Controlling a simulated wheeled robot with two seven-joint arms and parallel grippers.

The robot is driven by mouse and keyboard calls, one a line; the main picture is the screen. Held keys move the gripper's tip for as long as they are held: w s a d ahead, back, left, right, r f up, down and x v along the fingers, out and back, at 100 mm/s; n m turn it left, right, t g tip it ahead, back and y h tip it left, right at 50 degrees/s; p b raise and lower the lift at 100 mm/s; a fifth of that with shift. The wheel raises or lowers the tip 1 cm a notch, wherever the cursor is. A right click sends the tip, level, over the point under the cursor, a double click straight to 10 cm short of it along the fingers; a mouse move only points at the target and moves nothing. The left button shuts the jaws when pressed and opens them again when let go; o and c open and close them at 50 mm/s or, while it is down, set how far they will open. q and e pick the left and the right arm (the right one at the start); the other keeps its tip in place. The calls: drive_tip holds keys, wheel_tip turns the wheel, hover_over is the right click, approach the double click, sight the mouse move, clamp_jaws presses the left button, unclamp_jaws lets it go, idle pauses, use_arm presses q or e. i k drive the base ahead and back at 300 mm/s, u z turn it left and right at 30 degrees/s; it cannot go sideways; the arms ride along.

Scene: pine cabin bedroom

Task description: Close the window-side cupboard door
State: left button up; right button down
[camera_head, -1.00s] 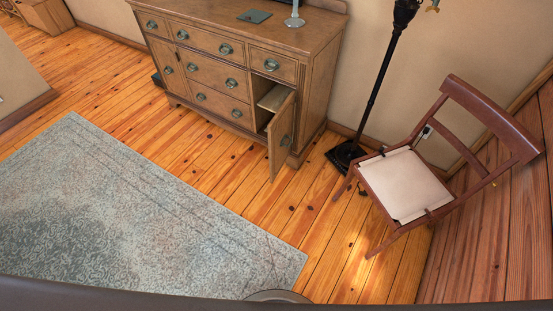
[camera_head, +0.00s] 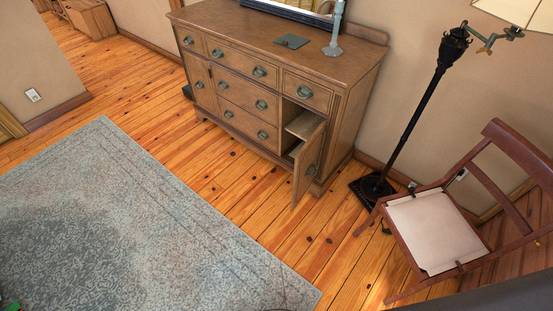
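The wooden sideboard (camera_head: 225,95) stands against the wall in the upper middle of the head view. Its right-hand cupboard door (camera_head: 308,165), on the side of the lamp and chair, stands open and swings out into the room. Part of the cupboard's inside, with a light shelf (camera_head: 303,124), shows behind the door. The cupboard door at the left end (camera_head: 198,84) looks shut. A round dark pull sits on the open door's outer face. No window is in view. Neither of my grippers is in view.
A floor lamp (camera_head: 410,130) and a folding wooden chair (camera_head: 435,230) stand right of the sideboard. A grey patterned rug (camera_head: 140,220) lies in front. Bare floorboards (camera_head: 275,222) lie between rug and open door.

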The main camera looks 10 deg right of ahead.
sight(306, 160)
drive_tip(key=u, duration=0.1)
drive_tip(key=i, duration=1.1)
drive_tip(key=z, duration=0.6)
